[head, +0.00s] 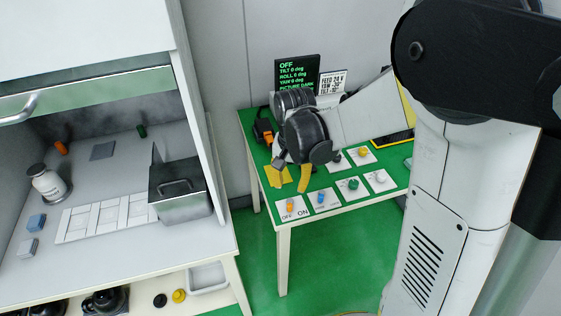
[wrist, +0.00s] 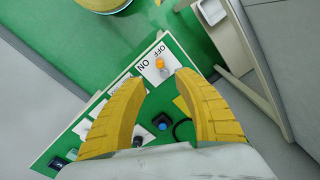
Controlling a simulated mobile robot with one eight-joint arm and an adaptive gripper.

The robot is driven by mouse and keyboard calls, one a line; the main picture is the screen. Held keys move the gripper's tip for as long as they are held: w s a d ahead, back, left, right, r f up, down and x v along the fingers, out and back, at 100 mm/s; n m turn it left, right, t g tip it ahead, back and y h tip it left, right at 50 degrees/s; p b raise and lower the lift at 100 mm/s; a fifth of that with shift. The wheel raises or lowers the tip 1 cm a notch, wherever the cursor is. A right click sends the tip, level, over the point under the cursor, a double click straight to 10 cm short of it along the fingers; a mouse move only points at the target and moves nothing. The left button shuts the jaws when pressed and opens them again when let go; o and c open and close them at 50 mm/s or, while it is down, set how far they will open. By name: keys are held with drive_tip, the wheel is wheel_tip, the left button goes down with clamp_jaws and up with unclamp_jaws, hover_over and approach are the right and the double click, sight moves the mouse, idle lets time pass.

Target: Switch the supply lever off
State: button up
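The lever with an orange tip (head: 290,204) stands on a white plate marked OFF and ON at the front left of the green table (head: 262,181). It also shows in the wrist view (wrist: 160,63), just beyond my fingertips. Its tip looks nearer the word OFF, but I cannot clearly tell its lean. My gripper (head: 291,181) is above and behind that plate, pointing down. In the wrist view its two yellow fingers (wrist: 158,76) are apart with nothing between the tips. A black screen (head: 297,74) at the back reads OFF, with tilt and roll at 0 deg.
A blue-tipped control (head: 321,198), a green knob (head: 353,184) and several other plates stand right of the lever. A black device with a blue button (wrist: 163,123) lies behind my fingers in the wrist view. A cabinet (head: 196,150) stands left, across a floor gap.

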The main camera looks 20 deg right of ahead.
sight(290, 204)
drive_tip(key=shift+w+d+f, duration=0.2)
drive_tip(key=shift+w+f, duration=0.2)
drive_tip(key=shift+f, duration=0.4)
wheel_tip(290, 204, down, 10)
drive_tip(key=b, duration=0.4)
drive_tip(key=shift+s+f+b, duration=0.1)
drive_tip(key=shift+b, duration=0.3)
drive_tip(key=shift+c, duration=0.4)
drive_tip(key=shift+m, duration=0.3)
clamp_jaws()
